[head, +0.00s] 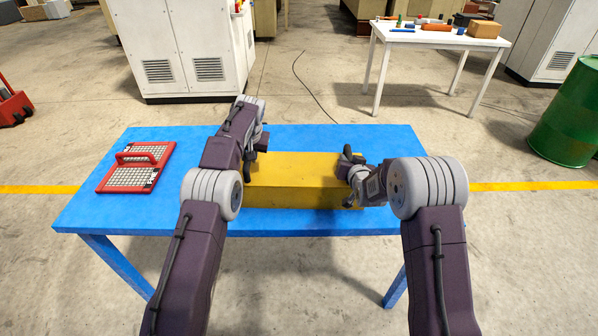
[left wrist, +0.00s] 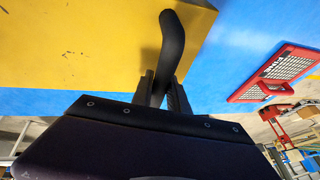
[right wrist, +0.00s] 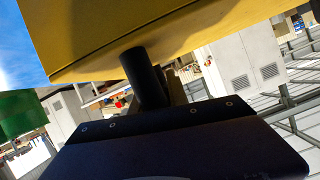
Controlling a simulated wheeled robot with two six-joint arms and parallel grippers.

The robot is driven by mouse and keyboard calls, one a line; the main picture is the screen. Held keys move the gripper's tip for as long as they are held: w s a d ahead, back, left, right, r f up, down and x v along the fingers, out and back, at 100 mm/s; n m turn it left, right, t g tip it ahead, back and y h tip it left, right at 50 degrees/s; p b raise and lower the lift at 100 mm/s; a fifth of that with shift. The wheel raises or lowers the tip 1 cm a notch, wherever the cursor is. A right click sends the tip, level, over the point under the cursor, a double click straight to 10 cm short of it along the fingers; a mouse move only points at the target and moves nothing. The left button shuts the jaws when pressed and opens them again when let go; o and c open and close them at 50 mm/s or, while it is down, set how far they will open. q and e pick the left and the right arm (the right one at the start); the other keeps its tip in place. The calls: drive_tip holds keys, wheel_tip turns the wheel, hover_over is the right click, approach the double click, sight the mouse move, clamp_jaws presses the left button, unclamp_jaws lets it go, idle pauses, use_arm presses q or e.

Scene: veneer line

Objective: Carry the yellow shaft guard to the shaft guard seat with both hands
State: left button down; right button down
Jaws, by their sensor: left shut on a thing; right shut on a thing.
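The yellow shaft guard (head: 300,170), a long box-like piece, is at the middle of the blue table (head: 205,216), lying crosswise between my arms. I cannot tell whether it rests on the top or is slightly raised. My left gripper (left wrist: 163,92) is shut on the black handle (left wrist: 173,40) at the guard's left end. My right gripper (right wrist: 165,85) is shut on the black handle (right wrist: 143,76) at its right end. In the head view my arms hide parts of both ends. I cannot make out a shaft guard seat.
A red-framed grid panel (head: 127,181) with a handle lies at the table's left. Behind stand a grey-white cabinet (head: 185,40) and a white table (head: 420,40) with small items. A green drum (head: 568,115) is at the right. The floor between is mostly open.

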use_arm(q)
drive_tip(key=shift+r, duration=0.2)
use_arm(e)
drive_tip(key=shift+r, duration=0.2)
idle(0.3)
